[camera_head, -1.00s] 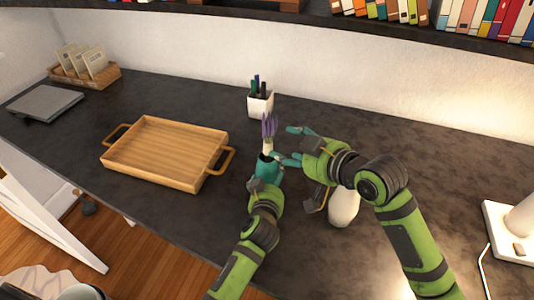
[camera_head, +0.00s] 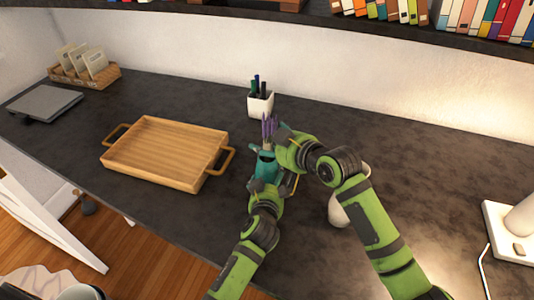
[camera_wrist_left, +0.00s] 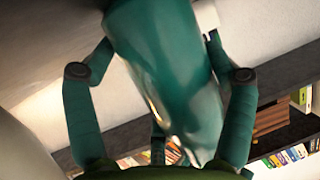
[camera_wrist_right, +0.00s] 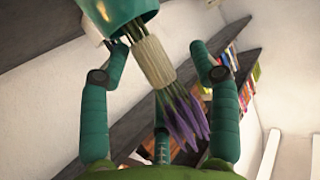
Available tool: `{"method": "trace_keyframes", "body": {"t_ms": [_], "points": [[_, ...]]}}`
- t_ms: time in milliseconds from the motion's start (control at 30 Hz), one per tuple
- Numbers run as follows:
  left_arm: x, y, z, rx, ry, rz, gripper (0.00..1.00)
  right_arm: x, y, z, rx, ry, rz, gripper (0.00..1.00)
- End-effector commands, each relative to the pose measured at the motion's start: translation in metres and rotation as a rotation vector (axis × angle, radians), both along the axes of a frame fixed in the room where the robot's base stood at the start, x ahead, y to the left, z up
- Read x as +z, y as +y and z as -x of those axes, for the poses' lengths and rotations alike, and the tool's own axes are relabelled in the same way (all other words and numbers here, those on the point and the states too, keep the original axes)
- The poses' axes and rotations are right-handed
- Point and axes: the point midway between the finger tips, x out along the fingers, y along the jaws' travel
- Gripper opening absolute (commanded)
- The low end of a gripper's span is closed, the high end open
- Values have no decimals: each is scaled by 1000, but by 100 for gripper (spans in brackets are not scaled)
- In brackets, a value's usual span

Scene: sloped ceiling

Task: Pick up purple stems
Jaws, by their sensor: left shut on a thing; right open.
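The purple stems (camera_head: 269,128) stand up out of a teal vessel (camera_head: 265,167) near the middle of the counter. A pale wrap (camera_wrist_right: 152,62) binds the stems below their purple tips, which show in the right wrist view (camera_wrist_right: 184,120). My left gripper (camera_head: 262,181) is shut on the teal vessel, whose glossy side fills the middle of the left wrist view (camera_wrist_left: 165,70). My right gripper (camera_head: 279,147) is open beside the stems. In the right wrist view its fingers lie to either side of the wrap; contact cannot be told.
A white pen cup (camera_head: 261,104) stands just behind the stems. A wooden tray (camera_head: 165,152) with handles lies to the left. A white rounded object (camera_head: 339,210) is partly hidden by my right arm. A white lamp base (camera_head: 511,238) stands at right. The back right counter is clear.

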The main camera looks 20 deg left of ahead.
Motion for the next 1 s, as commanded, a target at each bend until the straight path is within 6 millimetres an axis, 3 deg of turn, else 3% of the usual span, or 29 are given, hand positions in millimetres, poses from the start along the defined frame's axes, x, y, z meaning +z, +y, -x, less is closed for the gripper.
{"method": "trace_keyframes", "body": {"t_ms": [33,133,500,633,767,1000], "points": [[-1,0,0,0,2,-1,42,0,0,0,0,0,0,50],[-1,0,0,0,1,-1,42,0,0,0,0,0,0,12],[-1,0,0,0,1,-1,42,0,-1,0,-1,0,1,11],[-1,0,0,0,1,-1,42,8,-1,0,0,-3,1,11],[-1,0,0,0,1,-1,42,31,0,0,0,-7,-1,11],[-1,0,0,0,1,-1,42,97,0,0,1,-6,-2,11]]}}
